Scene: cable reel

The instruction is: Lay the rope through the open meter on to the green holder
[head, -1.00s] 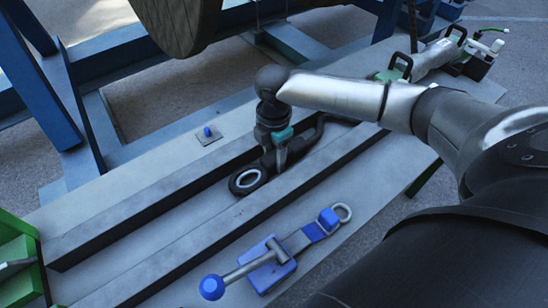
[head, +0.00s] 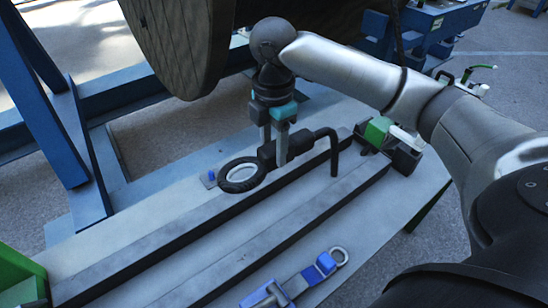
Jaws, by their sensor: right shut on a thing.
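My right gripper (head: 281,150) is shut on the black body of a ringed piece with a bent rod (head: 333,150). Its ring, black with a pale inner edge (head: 240,175), points left, over the grey bench's back rail. The piece appears raised above the channel. A green holder-like block (head: 22,272) is at the bench's left end, cut by the frame edge. Another green part (head: 377,131) sits at the right end of the rails. A dark strand, perhaps the rope (head: 398,28), hangs beside the reel. I cannot identify the meter for certain. My left gripper is not in view.
The wooden cable reel (head: 175,45) stands behind the bench on a blue frame (head: 60,120). A blue clamp (head: 318,270) lies on the bench front (head: 370,232). Fittings with a green-tipped lead (head: 480,68) show behind my right arm. The channel between the rails is clear.

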